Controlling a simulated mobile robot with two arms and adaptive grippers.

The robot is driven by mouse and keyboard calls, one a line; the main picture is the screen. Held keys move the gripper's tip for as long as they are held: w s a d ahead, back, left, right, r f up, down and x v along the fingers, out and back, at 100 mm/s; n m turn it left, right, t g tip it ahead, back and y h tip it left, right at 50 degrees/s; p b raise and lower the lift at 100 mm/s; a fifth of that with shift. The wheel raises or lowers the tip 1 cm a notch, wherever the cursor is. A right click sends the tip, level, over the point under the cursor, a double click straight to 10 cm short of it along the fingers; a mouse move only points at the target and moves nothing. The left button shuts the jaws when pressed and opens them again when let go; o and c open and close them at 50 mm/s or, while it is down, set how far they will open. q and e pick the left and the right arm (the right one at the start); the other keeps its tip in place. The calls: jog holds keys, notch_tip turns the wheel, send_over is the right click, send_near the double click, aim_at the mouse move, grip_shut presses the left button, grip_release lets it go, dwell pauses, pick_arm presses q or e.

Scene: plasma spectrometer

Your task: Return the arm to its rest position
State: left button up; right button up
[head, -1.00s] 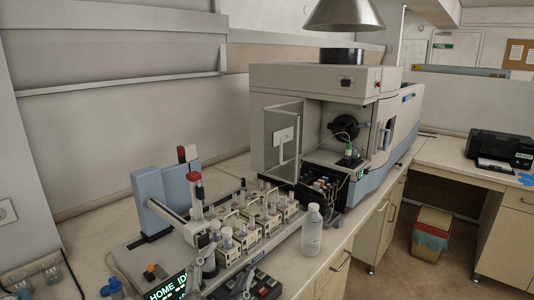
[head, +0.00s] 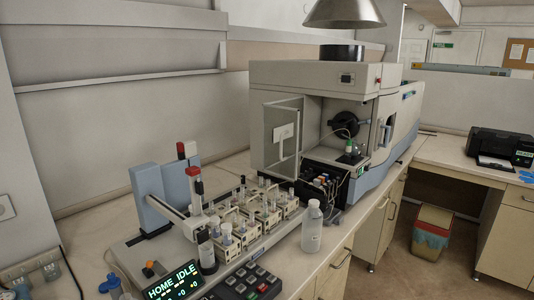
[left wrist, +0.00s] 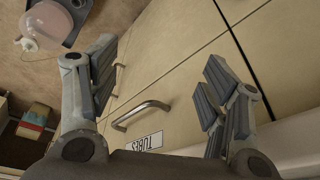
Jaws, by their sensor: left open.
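My left gripper (left wrist: 158,60) shows in the left wrist view with its two fingers spread wide and nothing between them. Beyond the fingers are a pale wooden cabinet front, a metal handle (left wrist: 141,115) and a white label (left wrist: 140,144). The gripper is apart from them. In the head view neither gripper is seen. The autosampler (head: 152,205) stands on the bench at the left, with racks of vials (head: 262,212) beside it. Its display (head: 173,283) reads HOME IDLE.
A keypad (head: 243,284) lies at the bench's front edge. A white bottle (head: 312,228) stands upright near that edge. The spectrometer (head: 300,85) stands behind, its door (head: 283,140) open. A bin (head: 431,232) is on the floor, with open floor before it.

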pick_arm(q)
jog(key=s+f+g+b, duration=0.1)
jog(key=s+f+b, duration=0.15)
jog(key=f, duration=1.15)
jog(key=s+f+b, duration=0.2)
jog(key=s+f, duration=0.1)
jog(key=f, duration=1)
jog(key=s+a+f+g+b, duration=0.1)
jog(key=s+a+f+b, duration=0.2)
jog(key=s+f, duration=1.1)
jog(key=shift+s+f, duration=0.2)
jog(key=shift+f, duration=0.5)
jog(key=shift+a, duration=0.1)
